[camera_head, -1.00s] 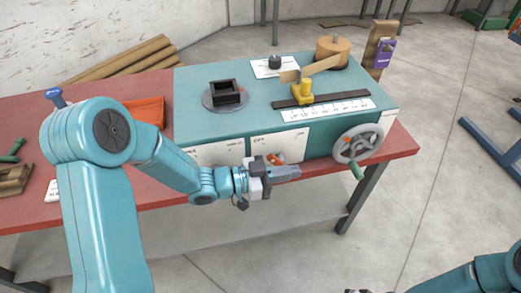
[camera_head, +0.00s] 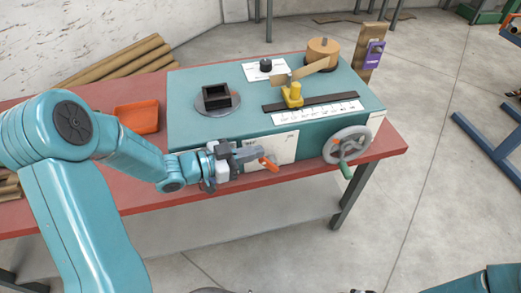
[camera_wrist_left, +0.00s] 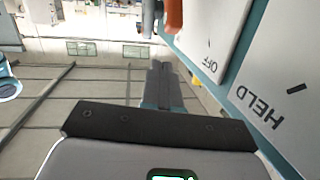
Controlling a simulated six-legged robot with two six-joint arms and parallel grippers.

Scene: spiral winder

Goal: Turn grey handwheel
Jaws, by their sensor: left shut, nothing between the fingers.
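The grey handwheel (camera_head: 347,144) with a green handle (camera_head: 346,171) is on the front of the teal winder box (camera_head: 240,128), near its right end. My left gripper (camera_head: 258,154) is in front of the box, left of the handwheel and apart from it. Its fingers are shut and empty, and they show in the left wrist view (camera_wrist_left: 161,85). An orange lever (camera_head: 268,164) is close by the fingertips; I cannot tell whether they touch. It also shows in the wrist view (camera_wrist_left: 174,16), beside panels marked OFF and HELD. My right gripper is not clearly visible.
A red bench (camera_head: 300,164) carries the box. On the box are a black square holder (camera_head: 217,96), a yellow guide (camera_head: 292,95) and a wooden spool (camera_head: 322,50). An orange tray (camera_head: 138,117) is behind my left arm. Open floor lies in front of the bench.

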